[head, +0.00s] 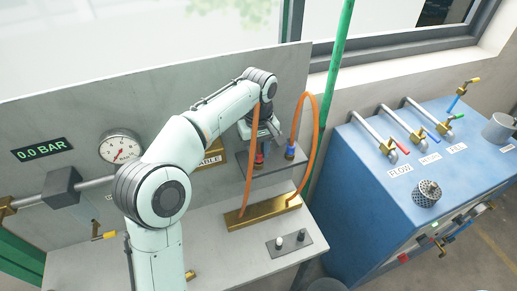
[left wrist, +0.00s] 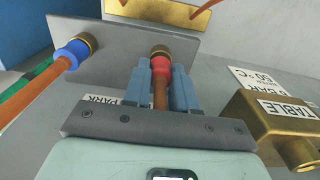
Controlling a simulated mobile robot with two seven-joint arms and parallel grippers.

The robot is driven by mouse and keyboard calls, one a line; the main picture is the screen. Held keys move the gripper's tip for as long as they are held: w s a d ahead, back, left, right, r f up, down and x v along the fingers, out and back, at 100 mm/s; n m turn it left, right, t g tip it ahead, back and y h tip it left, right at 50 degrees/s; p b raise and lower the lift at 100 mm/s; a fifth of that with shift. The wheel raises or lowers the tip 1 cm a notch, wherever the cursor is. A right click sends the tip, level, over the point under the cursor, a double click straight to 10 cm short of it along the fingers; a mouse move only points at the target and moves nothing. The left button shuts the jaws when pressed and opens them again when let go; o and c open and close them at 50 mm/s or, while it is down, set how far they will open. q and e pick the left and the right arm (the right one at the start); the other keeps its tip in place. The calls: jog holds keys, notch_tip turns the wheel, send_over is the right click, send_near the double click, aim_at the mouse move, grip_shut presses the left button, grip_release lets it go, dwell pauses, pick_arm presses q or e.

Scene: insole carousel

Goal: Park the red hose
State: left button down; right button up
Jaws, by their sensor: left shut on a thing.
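My left gripper (head: 262,138) is shut on the red hose, at its red collar (left wrist: 160,67); the collar also shows in the head view (head: 259,159). An orange hose runs up beside the gripper. The hose's brass end (left wrist: 160,50) points at the grey park plate (head: 272,166). I cannot tell if it is seated there or just above it. The blue-collared hose (left wrist: 72,52) stands at the same plate, to the right of the red one in the head view (head: 290,152). A "PARK" label is partly hidden by the gripper. My right gripper is not in view.
A brass block labelled "TABLE" (left wrist: 277,115) stands close beside the gripper. A brass bar (head: 262,212) with hose ends lies on the bench. A gauge (head: 121,147) and a "0.0 BAR" display (head: 42,150) are on the panel. A blue cabinet (head: 400,190) stands right.

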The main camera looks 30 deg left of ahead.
aim_at(259, 146)
pick_arm(q)
jog(key=shift+f, duration=0.45)
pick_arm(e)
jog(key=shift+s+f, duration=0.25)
pick_arm(q)
jog(key=c, duration=0.8)
grip_release()
jog(key=shift+r, duration=0.15)
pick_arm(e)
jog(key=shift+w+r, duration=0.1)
pick_arm(q)
jog(key=r+p, duration=0.1)
jog(key=r, duration=0.6)
jog(key=r+p, duration=0.1)
jog(key=r, duration=0.3)
jog(key=shift+w+r+p, duration=0.1)
jog(key=shift+w+p, duration=0.15)
jog(key=shift+p, duration=0.1)
jog(key=shift+s+r, duration=0.25)
jog(key=shift+r, duration=0.75)
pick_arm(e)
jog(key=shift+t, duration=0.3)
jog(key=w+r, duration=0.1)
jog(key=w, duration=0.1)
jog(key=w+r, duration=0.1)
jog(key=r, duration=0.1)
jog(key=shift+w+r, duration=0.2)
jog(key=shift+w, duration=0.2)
pick_arm(q)
jog(key=shift+w, duration=0.1)
